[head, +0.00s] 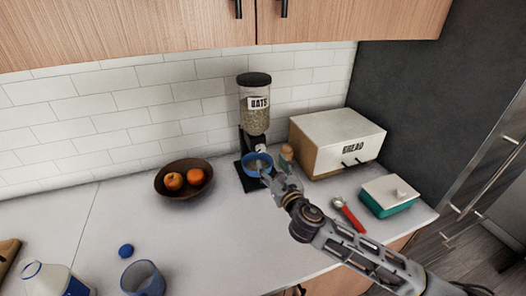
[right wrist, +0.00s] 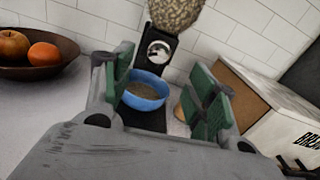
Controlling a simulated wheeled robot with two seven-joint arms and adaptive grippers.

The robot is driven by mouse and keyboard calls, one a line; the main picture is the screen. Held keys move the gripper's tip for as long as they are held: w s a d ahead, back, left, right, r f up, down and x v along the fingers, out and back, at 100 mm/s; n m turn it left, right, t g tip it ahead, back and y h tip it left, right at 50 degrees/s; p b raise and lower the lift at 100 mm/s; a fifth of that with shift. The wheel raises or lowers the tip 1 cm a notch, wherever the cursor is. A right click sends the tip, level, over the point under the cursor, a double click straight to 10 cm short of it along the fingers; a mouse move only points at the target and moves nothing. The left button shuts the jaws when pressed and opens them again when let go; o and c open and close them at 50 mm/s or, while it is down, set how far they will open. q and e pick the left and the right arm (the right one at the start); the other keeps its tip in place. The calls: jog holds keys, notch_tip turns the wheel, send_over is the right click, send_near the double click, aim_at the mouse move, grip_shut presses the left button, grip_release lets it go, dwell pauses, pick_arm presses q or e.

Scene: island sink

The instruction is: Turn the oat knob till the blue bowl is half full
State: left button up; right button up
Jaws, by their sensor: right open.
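The oat dispenser (head: 254,112), a clear hopper with a black lid and an "OATS" label, stands against the tiled wall. Its round knob (right wrist: 160,52) shows on the black stand in the right wrist view, white-faced with a dark centre. The blue bowl (head: 257,160) sits on the dispenser's dark base below the knob. In the right wrist view the bowl (right wrist: 146,97) shows brownish oats inside; their exact level is hard to judge. My right gripper (head: 272,176) is open and empty, in front of the bowl; its green-padded fingers (right wrist: 163,90) are spread apart. My left gripper is out of view.
A brown fruit bowl (head: 165,188) stands left of the dispenser. A small jar (head: 286,154), the bread box (head: 330,155), a red-handled scoop (head: 349,215) and a green, white-lidded box (head: 386,205) are to the right.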

aim_at(262, 148)
jog(key=shift+p+x, duration=0.3)
jog(key=shift+x, duration=4.2)
jog(key=shift+c, duration=0.5)
jog(key=c, duration=0.9)
jog(key=shift+c, duration=0.2)
jog(key=shift+m, duration=0.3)
jog(key=m, duration=0.5)
jog(key=shift+p, duration=0.4)
jog(key=m, duration=0.6)
jog(key=shift+d+f, duration=0.1)
jog(key=shift+d, duration=0.05)
